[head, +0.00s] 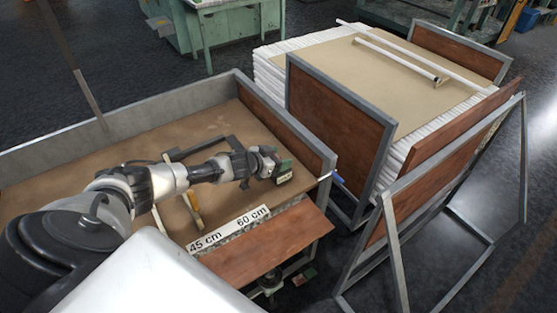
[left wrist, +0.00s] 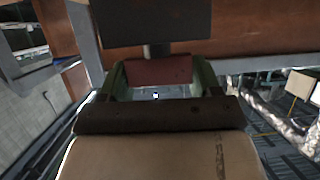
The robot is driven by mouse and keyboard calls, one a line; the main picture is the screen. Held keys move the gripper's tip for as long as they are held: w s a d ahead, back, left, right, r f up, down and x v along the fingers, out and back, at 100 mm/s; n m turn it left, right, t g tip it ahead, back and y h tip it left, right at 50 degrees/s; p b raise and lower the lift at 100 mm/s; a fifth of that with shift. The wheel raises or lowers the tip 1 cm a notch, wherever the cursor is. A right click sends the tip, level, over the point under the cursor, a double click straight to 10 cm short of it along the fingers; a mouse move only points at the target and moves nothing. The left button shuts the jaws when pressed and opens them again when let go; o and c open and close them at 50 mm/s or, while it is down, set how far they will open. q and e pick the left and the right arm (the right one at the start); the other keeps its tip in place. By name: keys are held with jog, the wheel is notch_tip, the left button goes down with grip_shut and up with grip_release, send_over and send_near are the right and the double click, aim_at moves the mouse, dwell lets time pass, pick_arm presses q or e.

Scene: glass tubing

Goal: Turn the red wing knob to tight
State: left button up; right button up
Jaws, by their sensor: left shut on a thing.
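My left gripper (head: 283,172) reaches in from the left over the brown work table (head: 75,180), near its right end. In the left wrist view, its two green fingers (left wrist: 160,82) stand on either side of the dull red wing knob (left wrist: 160,72) and are shut on it. A grey stem joins the knob to a black block (left wrist: 150,22). In the head view the gripper hides the knob. No tight mark is readable in either view. My right gripper is not in view.
A white strip marked 45 cm and 60 cm (head: 228,229) lies along the table's near edge, beside a reddish-brown board (head: 265,250). A wooden-handled tool (head: 193,210) lies left of it. A grey-framed panel (head: 335,125) and a stacked pallet (head: 400,85) stand to the right.

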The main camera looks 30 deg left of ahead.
pick_arm(q)
jog(key=shift+m+h+b, duration=0.35)
jog(key=shift+m+h, duration=0.15)
jog(key=o, duration=0.9)
jog(key=shift+v, duration=5.4)
